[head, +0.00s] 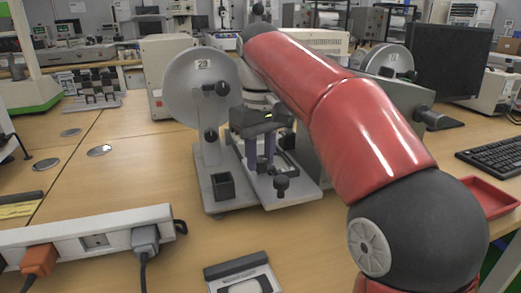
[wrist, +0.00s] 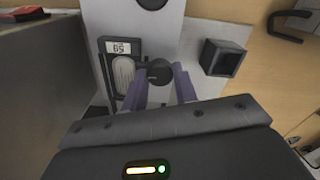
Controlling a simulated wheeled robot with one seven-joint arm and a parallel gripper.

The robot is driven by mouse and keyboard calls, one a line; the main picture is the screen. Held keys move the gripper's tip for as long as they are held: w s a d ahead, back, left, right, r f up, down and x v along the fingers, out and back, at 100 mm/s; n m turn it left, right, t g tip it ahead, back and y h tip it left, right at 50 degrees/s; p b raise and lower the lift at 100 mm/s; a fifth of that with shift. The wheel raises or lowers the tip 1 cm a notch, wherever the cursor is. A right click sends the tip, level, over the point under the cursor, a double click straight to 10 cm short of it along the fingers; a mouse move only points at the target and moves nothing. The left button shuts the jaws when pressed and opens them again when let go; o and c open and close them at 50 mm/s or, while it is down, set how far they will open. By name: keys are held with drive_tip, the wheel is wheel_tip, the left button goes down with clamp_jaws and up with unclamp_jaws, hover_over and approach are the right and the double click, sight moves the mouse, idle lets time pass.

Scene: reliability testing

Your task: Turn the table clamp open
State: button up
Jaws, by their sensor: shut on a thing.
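The table clamp's round black knob (wrist: 158,70) sits between my two purple-grey fingers in the wrist view. My gripper (wrist: 160,75) is shut on it from above. In the head view my gripper (head: 262,166) points down at the light grey base plate (head: 292,196) of a test machine, and its fingers largely hide the knob. A small display plate (wrist: 122,47) with a clear oval part lies beside the knob. A second black knob (head: 282,184) stands near the plate's front edge, apart from my fingers; it also shows at the top of the wrist view (wrist: 152,3).
A black open square box (head: 223,187) stands on the base, left of my gripper. A large grey disc (head: 198,85) rises behind it. A white power strip (head: 90,238) with plugs lies at front left. A keyboard (head: 493,158) and red tray (head: 490,197) lie right.

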drive_tip(key=n+p, duration=0.2)
drive_tip(key=n, duration=0.1)
drive_tip(key=shift+r+p, duration=0.15)
drive_tip(key=shift+p, duration=0.15)
drive_tip(key=n+p, duration=0.1)
drive_tip(key=n, duration=1.2)
drive_tip(key=shift+n, duration=0.4)
drive_tip(key=o, duration=1)
drive_tip(key=shift+c, duration=0.2)
